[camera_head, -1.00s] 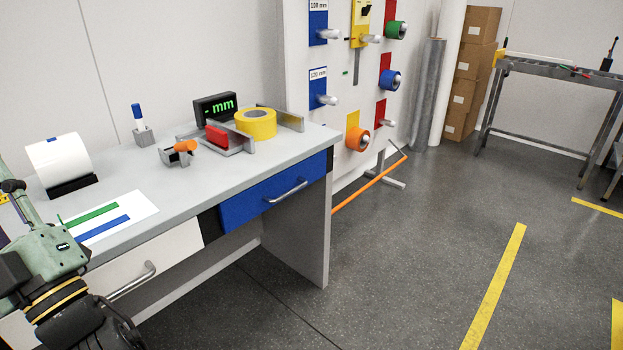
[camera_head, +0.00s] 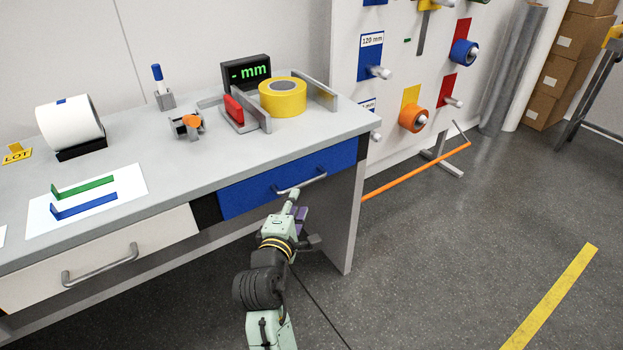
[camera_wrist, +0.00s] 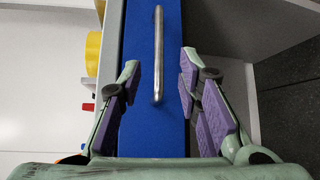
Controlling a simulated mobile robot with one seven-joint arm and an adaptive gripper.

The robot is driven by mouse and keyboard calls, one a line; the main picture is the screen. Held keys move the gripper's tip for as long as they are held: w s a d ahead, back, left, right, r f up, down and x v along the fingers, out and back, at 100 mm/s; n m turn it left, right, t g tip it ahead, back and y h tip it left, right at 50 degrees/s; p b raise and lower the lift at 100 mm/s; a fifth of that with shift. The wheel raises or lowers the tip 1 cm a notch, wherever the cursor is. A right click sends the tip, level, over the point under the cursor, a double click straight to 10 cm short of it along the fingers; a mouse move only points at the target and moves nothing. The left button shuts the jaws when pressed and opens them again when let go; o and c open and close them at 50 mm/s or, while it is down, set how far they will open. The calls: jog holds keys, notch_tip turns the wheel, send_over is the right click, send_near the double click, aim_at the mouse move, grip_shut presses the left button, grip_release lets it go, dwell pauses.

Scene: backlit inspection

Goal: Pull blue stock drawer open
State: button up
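The blue stock drawer (camera_head: 286,180) is under the right part of the grey bench, and its front looks flush with the bench. Its metal bar handle (camera_head: 301,182) is on the front. In the wrist view the blue drawer front (camera_wrist: 139,61) runs up the middle, with the handle (camera_wrist: 158,54) upright on it. My gripper (camera_wrist: 158,76) is open, with purple pads on both sides of the handle's lower end and gaps to it; I cannot tell how deep the fingers reach. In the head view my gripper (camera_head: 292,203) is just below and in front of the handle.
A white drawer (camera_head: 100,258) with its own handle is to the left. On the bench (camera_head: 190,160) are a yellow tape roll (camera_head: 283,97), a display (camera_head: 246,72) and a white roll (camera_head: 70,122). A pegboard of rolls (camera_head: 400,50) stands behind. Floor in front is clear.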

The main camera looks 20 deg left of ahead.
aim_at(304, 182)
jog(key=w, duration=0.6)
jog(key=w+a+f+p, duration=0.1)
jog(key=w, duration=0.2)
jog(key=shift+w+a+f, duration=0.1)
jog(key=shift+w, duration=0.1)
grip_shut()
dwell(0.5)
